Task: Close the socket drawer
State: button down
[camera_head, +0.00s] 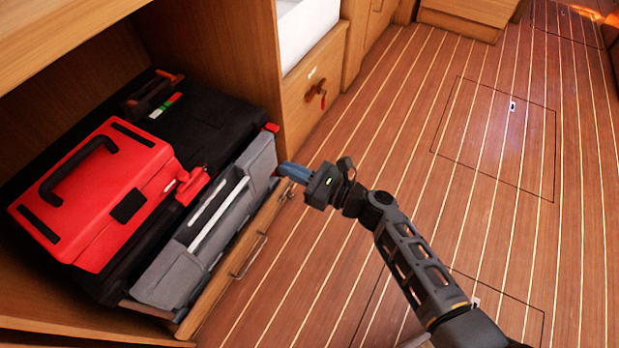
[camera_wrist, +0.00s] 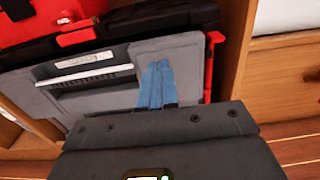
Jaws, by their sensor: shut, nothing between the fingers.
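The grey drawer front (camera_head: 172,270), which I take as the socket drawer, is low on the black toolbox (camera_head: 215,130) in the wooden cabinet. It has a pale handle bar and a label, and it also shows in the wrist view (camera_wrist: 105,98). I cannot tell exactly how far it stands out. My gripper (camera_head: 283,170) is shut and empty, its blue fingers at the right end of the grey front. In the wrist view the fingertips (camera_wrist: 157,66) overlap the grey panel's right part; I cannot tell whether they touch it.
A red toolbox (camera_head: 120,200) with a black handle sits on top. A wooden board with a metal handle (camera_head: 249,257) lies below the grey front. A wooden cabinet front (camera_head: 312,95) with a red-tagged latch stands right of the opening. The planked floor (camera_head: 490,150) to the right is clear.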

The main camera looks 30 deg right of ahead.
aim_at(257, 155)
jog(key=shift+b+x, duration=0.65)
jog(key=shift+x, duration=2.5)
